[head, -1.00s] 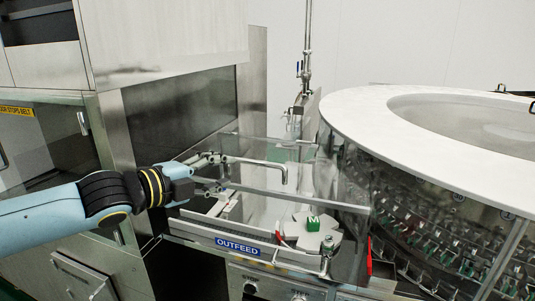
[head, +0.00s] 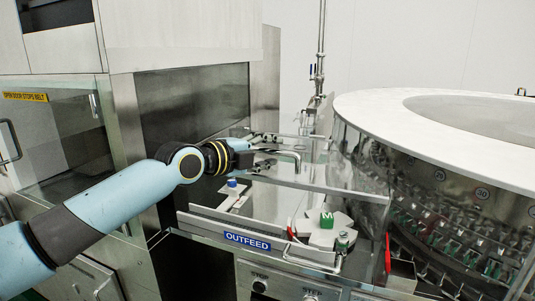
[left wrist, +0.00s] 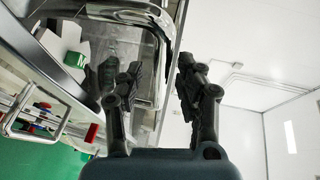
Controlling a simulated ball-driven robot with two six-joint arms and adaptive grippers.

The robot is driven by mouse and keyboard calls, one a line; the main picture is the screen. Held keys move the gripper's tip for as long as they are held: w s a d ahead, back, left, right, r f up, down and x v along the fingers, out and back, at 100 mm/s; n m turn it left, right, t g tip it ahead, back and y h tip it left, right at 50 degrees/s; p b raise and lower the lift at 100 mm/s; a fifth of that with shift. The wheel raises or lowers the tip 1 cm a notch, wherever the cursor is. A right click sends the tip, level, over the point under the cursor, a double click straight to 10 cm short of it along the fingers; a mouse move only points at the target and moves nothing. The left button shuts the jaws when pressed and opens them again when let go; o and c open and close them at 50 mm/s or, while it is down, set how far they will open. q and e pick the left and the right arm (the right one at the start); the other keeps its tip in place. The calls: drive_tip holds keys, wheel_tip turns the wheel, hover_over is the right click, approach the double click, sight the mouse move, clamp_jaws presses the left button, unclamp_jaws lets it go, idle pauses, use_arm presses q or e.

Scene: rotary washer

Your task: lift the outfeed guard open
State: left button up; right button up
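The outfeed guard (head: 325,187) is a clear panel over the outfeed, left of the round washer drum. Its front edge stands above the deck, partly raised. A bent steel handle (head: 288,152) is on it. My left gripper (head: 268,150) is at the handle's left end. In the left wrist view its two dark fingers (left wrist: 155,85) stand apart with a wide gap. A curved steel bar (left wrist: 135,12), seemingly the handle, shows beyond the left finger. I cannot tell whether the fingers touch it. My right gripper is not in view.
The blue OUTFEED sign (head: 247,242) is on the front rail. The white-rimmed drum (head: 390,115) is at right. A steel cabinet (head: 165,90) is close behind my arm.

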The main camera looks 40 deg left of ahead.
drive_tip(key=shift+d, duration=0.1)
use_arm(q)
clamp_jaws()
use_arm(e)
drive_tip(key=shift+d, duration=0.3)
